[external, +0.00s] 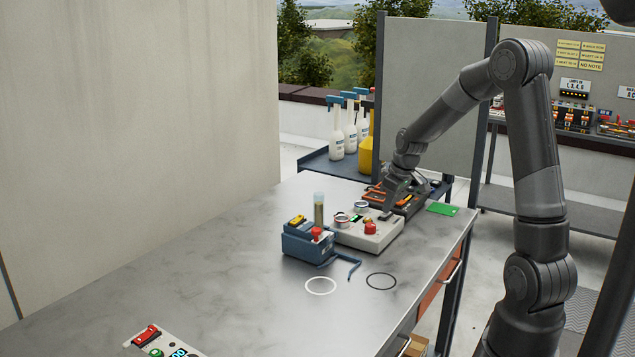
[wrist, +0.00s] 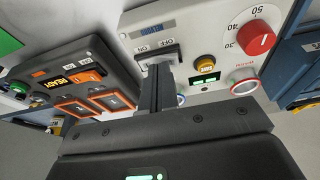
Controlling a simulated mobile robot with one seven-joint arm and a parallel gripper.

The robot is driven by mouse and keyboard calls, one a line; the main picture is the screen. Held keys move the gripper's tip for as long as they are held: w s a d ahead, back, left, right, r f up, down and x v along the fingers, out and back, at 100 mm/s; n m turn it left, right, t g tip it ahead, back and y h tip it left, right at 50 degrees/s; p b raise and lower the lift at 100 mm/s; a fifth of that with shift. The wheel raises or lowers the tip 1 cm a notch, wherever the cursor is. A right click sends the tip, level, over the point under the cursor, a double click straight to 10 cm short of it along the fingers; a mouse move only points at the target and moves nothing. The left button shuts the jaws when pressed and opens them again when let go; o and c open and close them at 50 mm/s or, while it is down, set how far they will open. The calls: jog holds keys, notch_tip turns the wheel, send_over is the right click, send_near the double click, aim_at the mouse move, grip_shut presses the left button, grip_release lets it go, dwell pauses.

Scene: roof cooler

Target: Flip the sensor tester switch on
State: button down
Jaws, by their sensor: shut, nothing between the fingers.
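A pale grey box with a red dial (external: 350,238) stands on the metal bench and looks like the sensor tester. In the wrist view the same box (wrist: 205,28) shows a dark rocker switch (wrist: 158,54) with ON and OFF marks, upside down in the picture. My gripper (external: 387,214) is shut and empty, low over the box's far right part. In the wrist view its fingertips (wrist: 157,72) are right at the switch's near edge. I cannot tell whether they touch it. The fingers cover part of the switch, so its position is unclear.
A dark unit with orange pads (wrist: 90,75) and a READY display stands close beside the box. A blue device (external: 307,246) with a hooked cable is on the other side. A green card (external: 442,209) lies near the bench edge. The bench's front left (external: 240,290) is mostly clear.

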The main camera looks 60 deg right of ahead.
aim_at(388, 215)
notch_tip(388, 215, up, 4)
jog(key=shift+r, duration=0.25)
jog(key=d+v, duration=0.2)
jog(key=v, duration=0.7)
jog(key=shift+s+r, duration=0.15)
jog(key=s+a+r, duration=0.2)
jog(key=s+a, duration=0.1)
jog(key=a, duration=0.5)
jog(key=s+a+r, duration=0.3)
jog(key=s+a, duration=0.1)
jog(key=a, duration=0.5)
jog(key=s+a+f+t, duration=0.1)
jog(key=s+a+t, duration=0.1)
jog(key=s+a, duration=0.8)
jog(key=shift+s+f, duration=0.25)
jog(key=shift+s, duration=0.45)
